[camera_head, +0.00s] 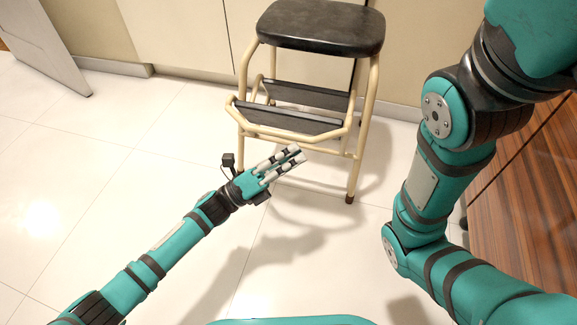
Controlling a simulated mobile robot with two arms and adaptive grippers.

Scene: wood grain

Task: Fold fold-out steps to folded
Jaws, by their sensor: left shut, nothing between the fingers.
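The fold-out steps are a stool with a black padded seat (322,27) and a cream tube frame (363,120), standing upright against the far cabinets. Two dark step treads show below the seat: an upper tread (307,95) and a lower, nearer tread (285,120). The step section sticks out toward me and to the left. My left gripper (298,154) is shut and empty, in front of and below the lower tread in the picture. I cannot tell whether it touches the frame. My right arm comes in at the right; its gripper is out of view.
Pale cabinets (180,35) stand behind the stool. A wood-grain cabinet (530,190) stands at the right, partly behind my right arm. A grey panel (45,45) is at the upper left. The white tiled floor (100,180) is clear at the left.

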